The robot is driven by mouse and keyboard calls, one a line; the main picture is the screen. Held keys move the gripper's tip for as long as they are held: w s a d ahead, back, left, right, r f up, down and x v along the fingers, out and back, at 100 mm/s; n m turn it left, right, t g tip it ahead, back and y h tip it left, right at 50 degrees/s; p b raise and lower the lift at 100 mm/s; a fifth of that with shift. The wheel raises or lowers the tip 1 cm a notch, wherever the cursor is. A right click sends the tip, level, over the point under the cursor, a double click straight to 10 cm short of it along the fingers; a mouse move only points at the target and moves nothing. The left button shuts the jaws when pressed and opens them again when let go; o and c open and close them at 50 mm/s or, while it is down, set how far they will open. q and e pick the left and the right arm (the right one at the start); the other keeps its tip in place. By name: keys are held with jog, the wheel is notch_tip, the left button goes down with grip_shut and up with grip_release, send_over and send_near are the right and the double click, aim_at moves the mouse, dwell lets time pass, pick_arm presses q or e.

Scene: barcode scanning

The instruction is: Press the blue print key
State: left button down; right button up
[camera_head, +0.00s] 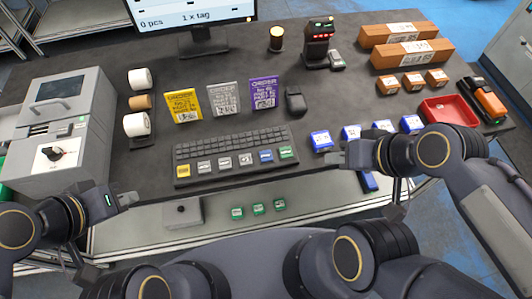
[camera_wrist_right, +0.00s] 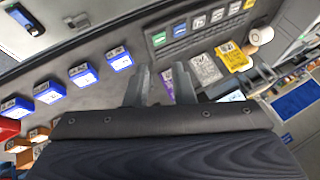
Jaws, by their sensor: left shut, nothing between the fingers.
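The blue print key (camera_head: 266,156) sits in the front row of large keys on the dark keyboard (camera_head: 235,145), between a grey key and a green key (camera_head: 286,153). In the right wrist view the blue key (camera_wrist_right: 179,29) and green key (camera_wrist_right: 158,40) lie beyond the fingers. My right gripper (camera_head: 338,158) is to the right of the keyboard, apart from the blue key. Its two fingers (camera_wrist_right: 161,86) are spread and I see nothing held. My left gripper (camera_head: 129,200) is shut and empty at the table's front left, left of and below the keyboard.
Several blue boxes (camera_head: 321,141) stand right of the keyboard near my right gripper. A black mouse-like device (camera_head: 295,100) and yellow, grey and purple cards (camera_head: 264,93) stand behind it. A grey printer (camera_head: 70,130) is at left, a red tray (camera_head: 449,110) at right.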

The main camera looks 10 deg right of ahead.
grip_shut()
dwell(1.4)
